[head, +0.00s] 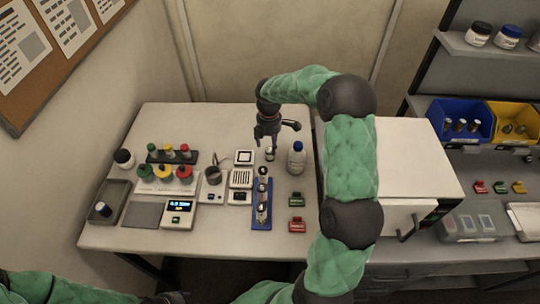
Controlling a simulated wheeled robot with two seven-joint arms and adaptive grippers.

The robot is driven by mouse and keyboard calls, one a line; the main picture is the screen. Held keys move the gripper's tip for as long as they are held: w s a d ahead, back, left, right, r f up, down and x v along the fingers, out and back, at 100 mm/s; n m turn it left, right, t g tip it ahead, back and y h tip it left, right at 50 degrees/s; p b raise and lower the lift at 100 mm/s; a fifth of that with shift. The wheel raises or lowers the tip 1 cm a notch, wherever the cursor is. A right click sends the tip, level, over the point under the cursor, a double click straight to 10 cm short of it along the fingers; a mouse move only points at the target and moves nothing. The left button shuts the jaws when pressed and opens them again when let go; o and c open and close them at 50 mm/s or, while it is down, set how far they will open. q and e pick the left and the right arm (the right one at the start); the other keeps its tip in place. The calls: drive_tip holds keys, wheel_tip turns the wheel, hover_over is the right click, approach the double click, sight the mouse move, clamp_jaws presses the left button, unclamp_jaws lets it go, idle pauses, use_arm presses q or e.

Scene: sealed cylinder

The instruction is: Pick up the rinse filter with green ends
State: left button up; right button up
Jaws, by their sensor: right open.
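My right gripper (270,143) is open and points down over the back middle of the table. A small pale cylinder (270,154) stands just below its fingertips; I cannot see whether they touch it. Several metallic cylinders (262,196) stand in a blue rack (255,219) in front of it. Green ends cannot be made out on any of these cylinders. A small green item (296,199) and a red one (296,225) lie right of the rack; I cannot tell whether the green one is the filter. A dark part of my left gripper (170,298) shows at the bottom edge.
A white bottle with a blue cap (296,158) stands close right of the gripper. A white box-shaped machine (400,150) stands farther right. Instruments, capped bottles, a dark rack (172,157) and a grey tray (105,207) fill the left side. The table's back left is clear.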

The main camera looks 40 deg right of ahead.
sight(270, 150)
wheel_tip(270, 150, down, 5)
drive_tip(key=shift+s+d+f+b, duration=0.1)
drive_tip(key=shift+d+b, duration=0.05)
drive_tip(key=shift+b, duration=0.45)
drive_tip(key=c, duration=1.1)
